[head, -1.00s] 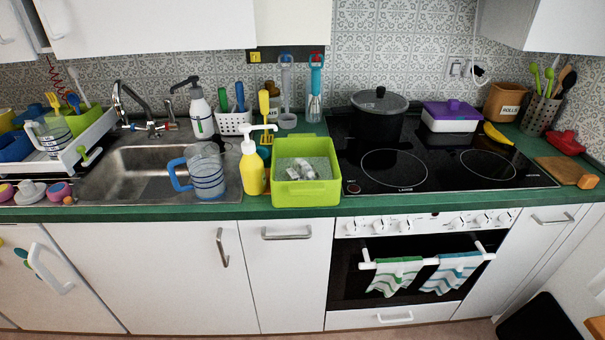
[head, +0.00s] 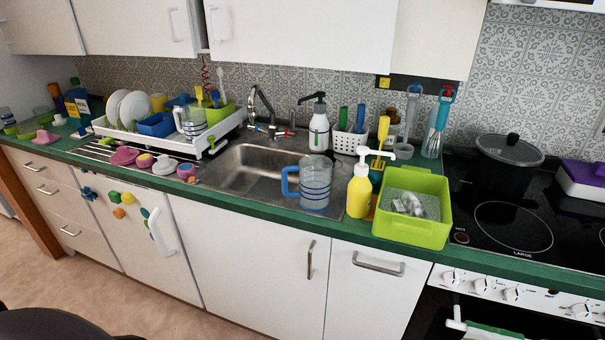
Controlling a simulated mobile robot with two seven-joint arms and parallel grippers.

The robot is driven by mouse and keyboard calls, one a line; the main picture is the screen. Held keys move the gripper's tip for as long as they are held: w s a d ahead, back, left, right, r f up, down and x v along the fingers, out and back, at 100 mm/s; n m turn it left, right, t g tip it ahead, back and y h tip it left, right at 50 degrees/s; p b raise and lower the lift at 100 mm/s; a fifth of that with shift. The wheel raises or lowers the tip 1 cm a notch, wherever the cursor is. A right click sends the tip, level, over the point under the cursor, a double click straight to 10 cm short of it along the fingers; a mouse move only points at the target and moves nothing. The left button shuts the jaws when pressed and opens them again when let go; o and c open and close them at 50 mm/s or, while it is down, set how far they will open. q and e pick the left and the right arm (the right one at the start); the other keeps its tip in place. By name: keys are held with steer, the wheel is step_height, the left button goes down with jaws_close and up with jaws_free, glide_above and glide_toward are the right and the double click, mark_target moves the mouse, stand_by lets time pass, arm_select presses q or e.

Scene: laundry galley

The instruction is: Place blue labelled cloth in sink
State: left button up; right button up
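The steel sink (head: 240,165) is set in the green counter near the middle of the head view. Its basin looks bare. A clear jug with a blue handle (head: 316,186) stands at its front right. The oven's towel rail (head: 490,332) is cut off at the lower right, with only a sliver of green cloth showing on it. A cloth with a blue label cannot be made out now. Neither of my grippers is in view.
A yellow soap bottle (head: 359,190) and a lime-green tub (head: 412,228) stand right of the sink. A white dish rack (head: 165,139) with plates and cups stands to its left. A black pot (head: 503,165) sits on the hob. Floor shows at the lower left.

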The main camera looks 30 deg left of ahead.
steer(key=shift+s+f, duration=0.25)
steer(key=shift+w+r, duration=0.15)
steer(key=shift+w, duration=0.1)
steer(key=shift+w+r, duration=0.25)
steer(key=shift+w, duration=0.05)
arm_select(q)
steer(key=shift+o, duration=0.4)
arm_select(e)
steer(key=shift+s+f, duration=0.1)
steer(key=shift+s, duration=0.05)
